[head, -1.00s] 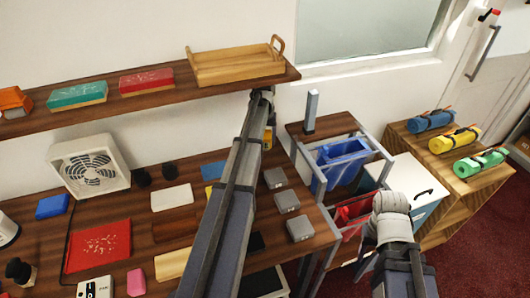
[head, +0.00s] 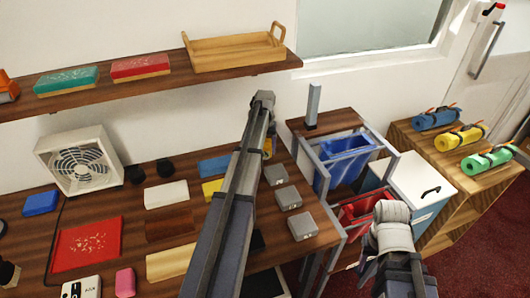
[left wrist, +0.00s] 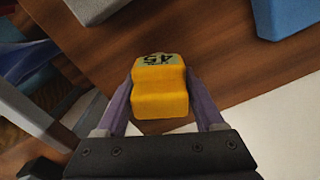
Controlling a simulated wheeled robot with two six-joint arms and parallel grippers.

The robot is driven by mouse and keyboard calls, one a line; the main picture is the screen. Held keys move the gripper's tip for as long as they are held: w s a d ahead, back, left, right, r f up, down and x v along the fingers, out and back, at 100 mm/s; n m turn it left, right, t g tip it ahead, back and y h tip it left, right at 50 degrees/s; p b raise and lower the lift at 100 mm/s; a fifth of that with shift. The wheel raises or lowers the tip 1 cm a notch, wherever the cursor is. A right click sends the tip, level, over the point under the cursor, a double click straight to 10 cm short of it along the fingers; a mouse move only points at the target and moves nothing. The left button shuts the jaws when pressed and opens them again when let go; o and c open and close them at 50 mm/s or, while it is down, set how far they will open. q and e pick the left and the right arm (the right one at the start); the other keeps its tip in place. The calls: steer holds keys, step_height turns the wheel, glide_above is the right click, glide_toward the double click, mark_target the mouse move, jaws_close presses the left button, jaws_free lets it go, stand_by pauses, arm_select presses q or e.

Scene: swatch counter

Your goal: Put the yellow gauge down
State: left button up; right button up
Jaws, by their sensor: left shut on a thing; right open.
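The yellow gauge (left wrist: 160,94), a stepped block marked 45, sits between the two fingers of my left gripper (left wrist: 160,82) in the left wrist view. The gripper is shut on it. In the head view a small yellow part of the gauge (head: 268,147) shows beside my left arm, which hides the rest and the gripper. Brown wood lies behind the gauge in the wrist view; I cannot tell the gap between them. My right arm shows at the lower right of the head view, but its gripper is hidden.
Several grey blocks (head: 288,198) stand along the right side of the wooden counter (head: 150,283). Coloured swatches, a red tray (head: 88,245) and a fan (head: 82,162) occupy its left. A shelf (head: 130,93) hangs above. A blue bin (head: 345,160) and red bin (head: 362,209) stand right.

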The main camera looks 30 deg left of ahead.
arm_select(q)
steer(key=shift+r, duration=0.15)
steer(key=o, duration=0.7)
steer(key=shift+f, duration=0.25)
steer(key=o, duration=0.5)
steer(key=shift+r, duration=0.15)
step_height(320, 180, up, 8)
steer(key=p, duration=0.7)
steer(key=shift+p, duration=0.35)
steer(key=shift+f, duration=0.2)
